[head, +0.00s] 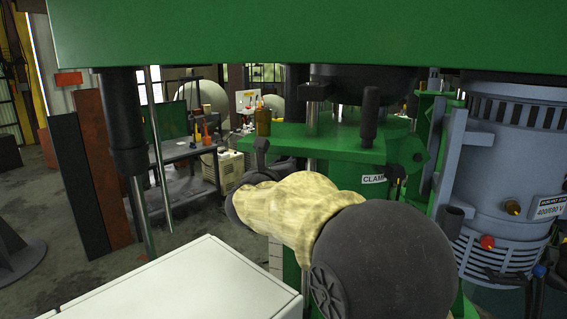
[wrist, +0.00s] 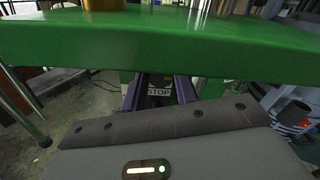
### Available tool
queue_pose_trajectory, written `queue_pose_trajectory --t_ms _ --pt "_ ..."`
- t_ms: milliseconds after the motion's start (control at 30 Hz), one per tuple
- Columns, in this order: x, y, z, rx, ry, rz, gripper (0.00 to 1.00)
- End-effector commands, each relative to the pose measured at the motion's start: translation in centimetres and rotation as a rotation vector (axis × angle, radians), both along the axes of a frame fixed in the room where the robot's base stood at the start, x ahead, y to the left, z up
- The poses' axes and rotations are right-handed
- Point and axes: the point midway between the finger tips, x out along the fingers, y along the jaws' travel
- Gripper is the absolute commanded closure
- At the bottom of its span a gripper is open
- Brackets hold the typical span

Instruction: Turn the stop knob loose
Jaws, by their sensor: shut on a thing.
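In the wrist view, the white-lettered STOP label (wrist: 158,92) shows between the two dark purplish fingers of my gripper (wrist: 160,82), under the edge of the green plate. My gripper is shut on the dark stop knob (wrist: 158,79) by this label. Only a little of the knob shows, and its exact turn cannot be told. In the head view, my arm in its beige sleeve reaches from lower right to the left of the green column, and it hides the stop knob and the fingertips.
The green plate (head: 300,139) lies close above my gripper. The CLAMP label (head: 373,180) is on the column, with a dark knob (head: 396,172) beside it. A grey motor (head: 505,185) stands at right, a white box top (head: 185,285) at lower left.

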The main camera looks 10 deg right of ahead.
Motion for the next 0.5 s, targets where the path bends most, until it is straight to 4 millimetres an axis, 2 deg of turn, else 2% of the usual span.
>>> queue_pose_trajectory --t_ms 500 --pt "0.11 0.29 0.36 -0.432 0.236 0.003 0.93"
